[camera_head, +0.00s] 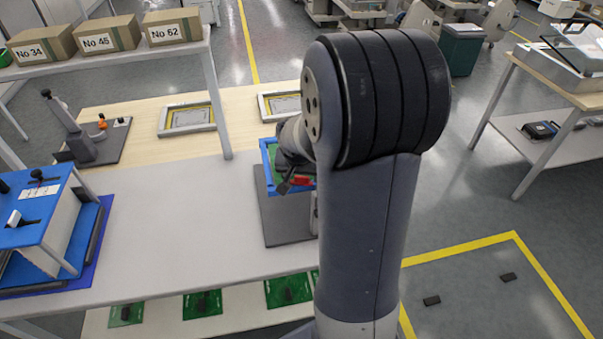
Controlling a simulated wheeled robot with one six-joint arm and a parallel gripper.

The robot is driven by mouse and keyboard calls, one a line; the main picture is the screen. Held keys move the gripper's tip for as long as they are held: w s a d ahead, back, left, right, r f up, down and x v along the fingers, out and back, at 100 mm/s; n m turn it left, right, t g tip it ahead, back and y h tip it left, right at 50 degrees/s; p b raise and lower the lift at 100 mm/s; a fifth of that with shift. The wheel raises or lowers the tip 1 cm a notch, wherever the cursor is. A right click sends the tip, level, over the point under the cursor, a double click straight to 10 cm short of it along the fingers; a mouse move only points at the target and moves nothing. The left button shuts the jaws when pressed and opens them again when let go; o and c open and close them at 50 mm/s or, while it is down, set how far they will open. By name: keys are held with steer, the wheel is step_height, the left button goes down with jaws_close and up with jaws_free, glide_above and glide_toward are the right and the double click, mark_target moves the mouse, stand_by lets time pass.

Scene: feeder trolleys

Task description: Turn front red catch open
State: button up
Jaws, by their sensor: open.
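A small red catch (302,181) shows at the near side of a blue-framed fixture (266,156) with a green inside. The fixture stands on a dark grey plate (275,203) on the table. My gripper (285,186) is at the fixture, with a dark finger just left of the red catch. I cannot tell whether it touches the catch. My arm hides the right part of the fixture and most of the gripper. The catch's exact position is too small to tell.
A shelf with numbered boxes (85,42) stands at the upper left, its post (217,95) rising from the table. A blue bench unit (40,220) is at the left. The table (180,220) is clear left of the plate. Green pieces (203,304) lie on a lower shelf.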

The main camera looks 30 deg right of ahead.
steer(key=shift+f, duration=0.15)
steer(key=c, duration=1)
steer(key=shift+d+n+t+y, duration=0.1)
steer(key=shift+n+t+y, duration=0.4)
steer(key=shift+n, duration=1.4)
steer(key=o, duration=1)
